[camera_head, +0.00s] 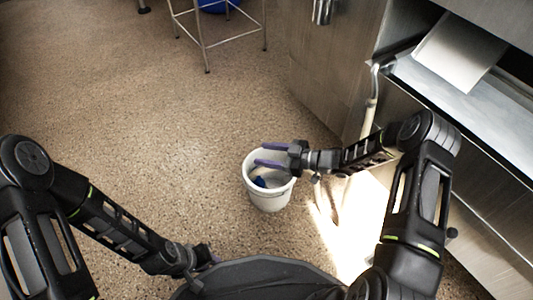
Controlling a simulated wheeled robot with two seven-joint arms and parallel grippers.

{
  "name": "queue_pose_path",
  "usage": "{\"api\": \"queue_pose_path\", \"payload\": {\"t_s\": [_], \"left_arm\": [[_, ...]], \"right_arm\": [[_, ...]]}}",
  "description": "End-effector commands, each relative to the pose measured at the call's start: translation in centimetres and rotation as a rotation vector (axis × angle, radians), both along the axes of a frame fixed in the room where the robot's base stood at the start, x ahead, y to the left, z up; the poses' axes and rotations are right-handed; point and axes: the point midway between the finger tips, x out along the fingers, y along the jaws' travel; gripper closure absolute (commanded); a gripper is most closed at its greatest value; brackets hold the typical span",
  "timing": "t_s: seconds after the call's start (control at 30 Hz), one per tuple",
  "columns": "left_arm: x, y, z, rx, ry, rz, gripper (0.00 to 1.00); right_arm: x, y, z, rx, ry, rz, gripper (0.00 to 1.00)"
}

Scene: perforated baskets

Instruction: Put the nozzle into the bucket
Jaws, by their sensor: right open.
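A white bucket (269,197) stands on the floor near the centre. A small dark blue piece (259,181) shows inside it, which looks like the nozzle, though its shape is partly hidden. A pale hose (370,115) hangs from the counter and loops down on the bucket's right. My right gripper (260,154) is over the bucket's rim, its two purple fingers spread apart with nothing between them. My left gripper (210,255) is low near my base, and its fingers are too small and partly hidden to read.
A steel counter with a sink (470,95) runs along the right, with a steel cabinet side (325,70) beyond the bucket. A metal stand (205,40) with a blue container (217,4) is at the top. The speckled floor (150,110) at left is clear.

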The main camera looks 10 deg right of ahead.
Motion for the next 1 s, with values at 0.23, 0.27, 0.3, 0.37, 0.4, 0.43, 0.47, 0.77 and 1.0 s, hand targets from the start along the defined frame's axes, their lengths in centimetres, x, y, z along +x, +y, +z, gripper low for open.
{"api": "queue_pose_path", "payload": {"t_s": [0.23, 0.27, 0.3, 0.37, 0.4, 0.43, 0.47, 0.77, 1.0], "left_arm": [[-0.1, 0.0, 0.8, 0.001, 0.001, -0.001, 0.7], [-0.1, 0.0, 1.0, 0.001, 0.001, -0.001, 0.7], [-0.2, -0.1, 1.2, 0.002, 0.001, -0.001, 0.7], [-0.3, -0.1, 1.6, 0.003, 0.002, -0.001, 0.7], [-0.3, -0.1, 1.8, 0.003, 0.002, -0.001, 0.7], [-0.3, -0.1, 2.0, 0.004, 0.002, -0.002, 0.7], [-0.4, -0.1, 2.2, 0.004, 0.002, -0.002, 0.7], [-0.5, -0.1, 2.6, 0.006, 0.003, -0.002, 0.7], [-0.5, -0.1, 2.5, 0.005, 0.003, -0.003, 0.7]], "right_arm": [[-0.8, -1.4, 0.6, -0.001, 0.0, -0.001, 0.49], [-1.0, -1.7, 0.8, -0.001, 0.0, -0.001, 0.49], [-1.3, -2.2, 1.0, -0.001, 0.001, -0.002, 0.49], [-1.9, -3.1, 1.2, 0.0, 0.002, -0.002, 0.49], [-2.2, -3.6, 1.4, 0.0, 0.0, -0.002, 0.49], [-2.5, -4.0, 1.6, 0.0, 0.001, -0.001, 0.49], [-2.8, -4.4, 1.7, 0.0, 0.001, -0.001, 0.49], [-4.1, -6.4, 2.0, 0.001, 0.0, 0.001, 0.49], [-4.0, -6.4, 1.9, 0.002, -0.001, 0.0, 0.49]]}}
